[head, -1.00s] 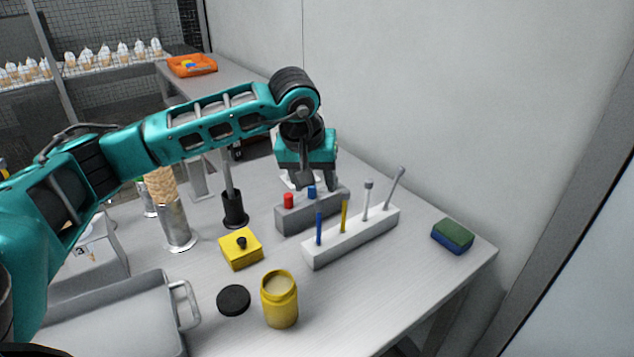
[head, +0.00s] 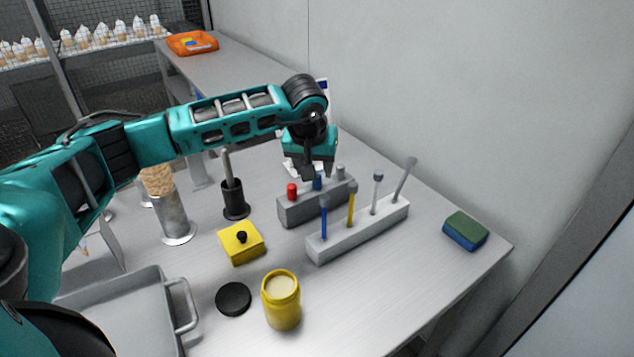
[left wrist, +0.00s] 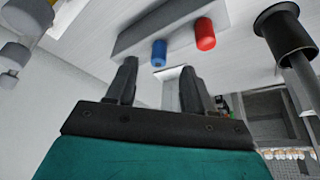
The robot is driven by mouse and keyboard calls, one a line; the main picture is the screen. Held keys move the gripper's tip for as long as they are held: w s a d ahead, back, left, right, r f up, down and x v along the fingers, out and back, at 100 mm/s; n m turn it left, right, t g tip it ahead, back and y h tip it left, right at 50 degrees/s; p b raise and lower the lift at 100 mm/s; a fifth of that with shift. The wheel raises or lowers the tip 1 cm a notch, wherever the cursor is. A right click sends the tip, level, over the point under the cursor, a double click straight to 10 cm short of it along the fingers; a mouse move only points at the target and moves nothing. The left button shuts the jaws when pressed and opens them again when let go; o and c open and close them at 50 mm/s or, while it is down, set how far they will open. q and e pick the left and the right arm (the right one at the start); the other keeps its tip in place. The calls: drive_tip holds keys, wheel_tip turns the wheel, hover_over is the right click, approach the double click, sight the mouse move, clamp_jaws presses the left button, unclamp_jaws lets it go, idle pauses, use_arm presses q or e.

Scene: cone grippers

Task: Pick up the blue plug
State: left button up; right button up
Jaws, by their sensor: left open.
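The blue plug (head: 317,182) stands upright in a grey block (head: 300,213), between a red plug (head: 292,191) and a grey plug (head: 340,172). My left gripper (head: 318,172) is open and empty, pointing down just above and behind the blue plug, partly overlapping it in the head view. In the left wrist view, the blue plug (left wrist: 158,53) shows beyond the gap between the open fingers (left wrist: 159,85), with the red plug (left wrist: 205,33) to its right. Nothing is between the fingers. My right gripper is not in view.
A white rack (head: 360,232) with several upright tools stands in front of the block. A black holder (head: 235,205), yellow box (head: 240,245), yellow jar (head: 281,304) and grey tray (head: 120,310) are nearer or left. A green-blue sponge (head: 466,231) lies right.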

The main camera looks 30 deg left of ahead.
sight(317, 185)
use_arm(q)
drive_tip(key=x, duration=0.5)
drive_tip(key=shift+w, duration=0.1)
drive_tip(key=shift+c, duration=0.4)
clamp_jaws()
